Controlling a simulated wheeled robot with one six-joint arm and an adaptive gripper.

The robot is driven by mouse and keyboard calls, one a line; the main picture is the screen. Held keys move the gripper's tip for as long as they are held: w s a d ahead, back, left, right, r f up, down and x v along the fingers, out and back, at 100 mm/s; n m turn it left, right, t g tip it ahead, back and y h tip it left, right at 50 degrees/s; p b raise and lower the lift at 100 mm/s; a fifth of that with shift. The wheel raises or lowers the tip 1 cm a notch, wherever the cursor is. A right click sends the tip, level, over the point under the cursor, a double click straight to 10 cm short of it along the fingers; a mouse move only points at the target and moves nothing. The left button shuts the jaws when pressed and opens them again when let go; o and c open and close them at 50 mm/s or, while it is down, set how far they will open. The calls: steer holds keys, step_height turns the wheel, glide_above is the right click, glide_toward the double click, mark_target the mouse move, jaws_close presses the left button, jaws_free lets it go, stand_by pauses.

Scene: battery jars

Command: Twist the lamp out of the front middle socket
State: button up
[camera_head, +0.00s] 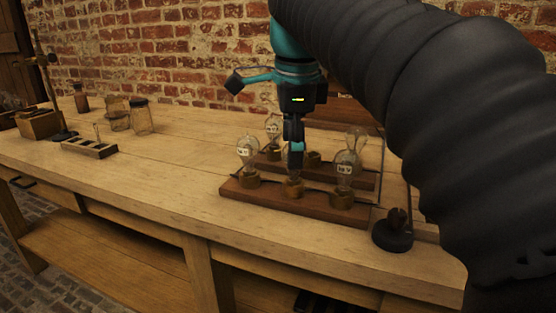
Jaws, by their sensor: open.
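A front wooden strip (275,200) carries three brass sockets in a row. The front middle socket (293,188) is directly under my gripper (295,163), which points straight down and is open. The fingers cover the space just above this socket, so I cannot make out a lamp there. A clear glass lamp with a white label stands upright in the front left socket (250,178); this left lamp (247,153) is apart from the fingers. A similar right lamp (346,164) stands in the front right socket (341,199).
A back strip (353,176) holds more lamps, including a back left lamp (273,128) and back right lamp (356,136). A dark round-based stand (392,236) is at right. A slotted wooden block (89,149) and glass jars (140,120) stand left. The bench between is clear.

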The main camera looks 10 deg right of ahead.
steer(key=shift+w+f, duration=0.2)
steer(key=shift+f, duration=1.1)
steer(key=c, duration=1.4)
steer(key=n+p, duration=0.1)
steer(key=n, duration=0.3)
steer(key=shift+d+r+y, duration=0.1)
steer(key=shift+y, duration=0.3)
steer(key=shift+s+n+p, duration=0.1)
steer(key=shift+n+p, duration=0.2)
steer(key=shift+n, duration=0.9)
steer(key=n+y+p, duration=0.1)
steer(key=n, duration=0.2)
steer(key=shift+n+g, duration=0.5)
steer(key=shift+n, duration=1.2)
